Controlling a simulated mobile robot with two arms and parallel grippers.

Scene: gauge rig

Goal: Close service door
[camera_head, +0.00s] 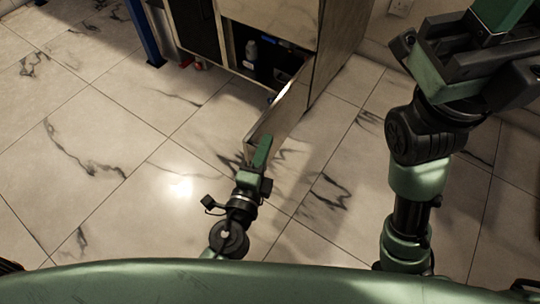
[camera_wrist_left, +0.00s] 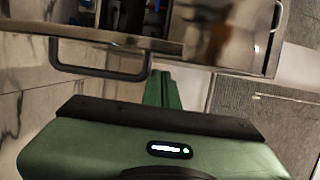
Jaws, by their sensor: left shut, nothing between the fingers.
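The service door (camera_head: 282,115) stands open in the head view, swung out from the cabinet (camera_head: 340,40) toward me. Behind it the dark compartment (camera_head: 262,55) shows small items inside. My left gripper (camera_head: 264,148) is shut and empty at the door's free near end; I cannot tell whether it touches the door. In the left wrist view its green fingers (camera_wrist_left: 163,90) point forward, beside a dark bar handle (camera_wrist_left: 100,73); which panel carries that handle is unclear. My right gripper (camera_head: 497,18) is at the top right, cut off by the frame, far from the door.
A blue post (camera_head: 145,32) stands on the floor left of the cabinet. A small red object (camera_head: 200,65) lies by the cabinet's foot. The marble-tiled floor (camera_head: 110,130) is clear to the left. A wall socket (camera_head: 401,6) is at the top right.

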